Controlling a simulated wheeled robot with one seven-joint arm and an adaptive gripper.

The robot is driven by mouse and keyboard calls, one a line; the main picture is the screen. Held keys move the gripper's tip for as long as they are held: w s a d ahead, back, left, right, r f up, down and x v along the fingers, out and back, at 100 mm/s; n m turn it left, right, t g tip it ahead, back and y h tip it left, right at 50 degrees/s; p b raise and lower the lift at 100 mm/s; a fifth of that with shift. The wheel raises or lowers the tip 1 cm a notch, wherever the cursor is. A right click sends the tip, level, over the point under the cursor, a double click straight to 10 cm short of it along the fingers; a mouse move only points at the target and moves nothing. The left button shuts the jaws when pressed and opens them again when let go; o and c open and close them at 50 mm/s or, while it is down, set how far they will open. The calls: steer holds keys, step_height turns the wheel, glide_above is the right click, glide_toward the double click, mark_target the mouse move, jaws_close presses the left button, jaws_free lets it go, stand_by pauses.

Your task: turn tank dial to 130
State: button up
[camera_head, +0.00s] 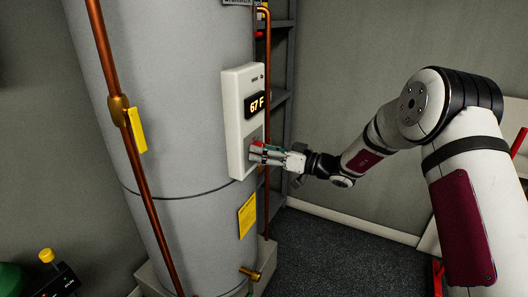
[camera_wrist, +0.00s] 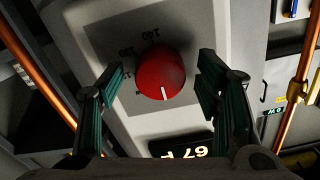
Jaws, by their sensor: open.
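The tank dial (camera_wrist: 160,73) is a round red knob with a white pointer line on a grey plate. In the wrist view, which is turned over, the pointer is toward the bottom of the picture, on the display's side. The control box (camera_head: 235,123) is white, on the grey tank (camera_head: 180,90). Its display (camera_head: 257,104) reads 67 F. My gripper (camera_head: 255,152) is open at the lower part of the box. In the wrist view its fingers (camera_wrist: 160,82) stand on either side of the dial, with visible gaps.
Copper pipes run down the tank's front (camera_head: 133,150) and its right side (camera_head: 267,60). A dark shelf rack (camera_head: 282,70) stands behind. A brass valve (camera_head: 250,273) juts out low on the tank. The floor (camera_head: 335,255) to the right is clear.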

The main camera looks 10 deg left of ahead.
steer(key=shift+c, duration=0.4)
steer(key=c, duration=1.1)
steer(key=shift+m, duration=0.3)
steer(key=shift+m+p, duration=0.8)
steer(key=shift+m, duration=12.3)
